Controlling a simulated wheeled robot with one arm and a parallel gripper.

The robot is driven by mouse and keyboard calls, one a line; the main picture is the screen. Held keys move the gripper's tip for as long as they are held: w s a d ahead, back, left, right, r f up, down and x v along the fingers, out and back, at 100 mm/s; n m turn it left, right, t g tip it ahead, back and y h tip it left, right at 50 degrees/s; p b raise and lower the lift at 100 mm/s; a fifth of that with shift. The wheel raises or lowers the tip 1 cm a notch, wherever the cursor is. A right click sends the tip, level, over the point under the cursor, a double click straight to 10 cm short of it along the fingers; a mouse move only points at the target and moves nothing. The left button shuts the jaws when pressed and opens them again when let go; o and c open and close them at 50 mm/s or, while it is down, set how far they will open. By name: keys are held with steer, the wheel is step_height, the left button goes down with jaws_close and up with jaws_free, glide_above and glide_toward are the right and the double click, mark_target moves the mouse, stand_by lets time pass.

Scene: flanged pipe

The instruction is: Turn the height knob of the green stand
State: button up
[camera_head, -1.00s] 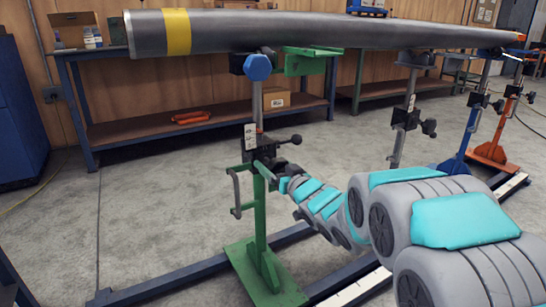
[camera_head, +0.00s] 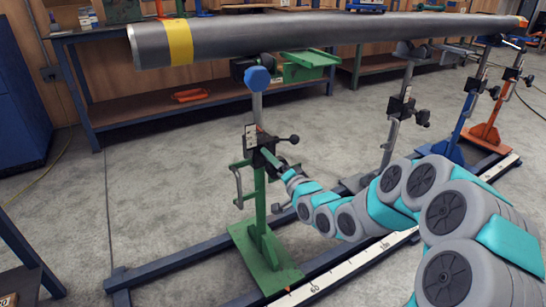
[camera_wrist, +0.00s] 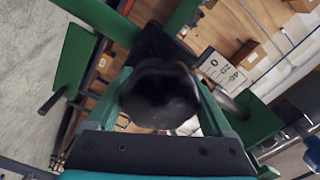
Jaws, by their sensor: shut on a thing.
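The green stand (camera_head: 261,212) stands upright under the near end of the steel pipe (camera_head: 300,34), with its green foot (camera_head: 268,270) on the floor. My gripper (camera_head: 266,155) is at the black clamp block on the stand's post. In the wrist view, a round black knob (camera_wrist: 158,95) sits between the fingers of my gripper (camera_wrist: 160,100), which is shut on it. The knob is hidden by my gripper in the head view. A second black lever knob (camera_head: 294,139) sticks out to the right of the clamp. A white scale plate (camera_wrist: 222,72) shows beside the knob.
A grey stand (camera_head: 393,135), a blue stand (camera_head: 466,115) and an orange stand (camera_head: 495,120) support the pipe farther right. A dark rail (camera_head: 190,268) runs along the floor. A workbench (camera_head: 150,114) stands behind.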

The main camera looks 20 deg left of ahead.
steer(key=m+b, duration=0.1)
steer(key=m, duration=0.3)
steer(key=m+b, duration=0.1)
steer(key=m, duration=0.3)
steer(key=shift+f+m+b, duration=0.2)
steer(key=shift+m+b, duration=0.1)
steer(key=shift+b, duration=0.1)
stand_by(0.4)
steer(key=o, duration=1.1)
steer(key=shift+d, duration=0.1)
steer(key=shift+b+v, duration=0.5)
steer(key=shift+v, duration=3.35)
